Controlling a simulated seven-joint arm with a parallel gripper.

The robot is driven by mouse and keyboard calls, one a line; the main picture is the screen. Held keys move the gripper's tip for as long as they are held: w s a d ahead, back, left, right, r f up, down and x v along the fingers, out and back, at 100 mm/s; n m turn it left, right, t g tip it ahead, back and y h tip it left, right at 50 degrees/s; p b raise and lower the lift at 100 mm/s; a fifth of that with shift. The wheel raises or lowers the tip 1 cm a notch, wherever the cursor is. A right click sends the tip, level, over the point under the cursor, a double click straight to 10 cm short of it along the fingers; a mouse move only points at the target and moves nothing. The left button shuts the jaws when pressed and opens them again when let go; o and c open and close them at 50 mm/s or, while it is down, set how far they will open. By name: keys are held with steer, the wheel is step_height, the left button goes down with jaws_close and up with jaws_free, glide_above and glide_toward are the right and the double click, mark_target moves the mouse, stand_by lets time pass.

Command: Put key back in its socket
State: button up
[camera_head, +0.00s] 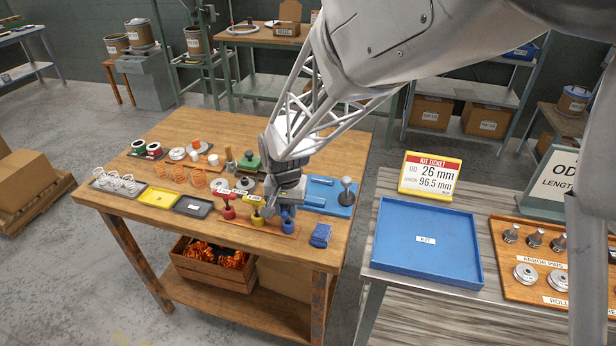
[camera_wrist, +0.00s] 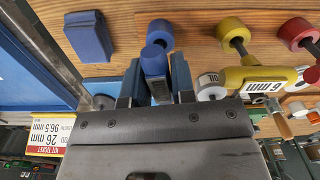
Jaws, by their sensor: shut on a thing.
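A blue key (camera_wrist: 157,60) is between the two fingers of my gripper (camera_wrist: 156,80) in the wrist view, and the fingers are shut on it. A yellow key (camera_head: 257,216), labelled 6 mm in the wrist view (camera_wrist: 262,78), and a red key (camera_head: 228,209) stand to the left.
A separate blue block (camera_head: 320,235) lies right of the rack, close to my gripper. Trays, springs and spools crowd the table's left side. The blue kit tray (camera_head: 425,243) on the right table is empty.

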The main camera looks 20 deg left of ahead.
stand_by(0.4)
steer(key=o, duration=1.2)
steer(key=shift+o, duration=0.2)
steer(key=shift+r, duration=0.15)
steer(key=shift+r, duration=2.95)
steer(key=shift+r, duration=0.1)
steer(key=shift+r, duration=2.45)
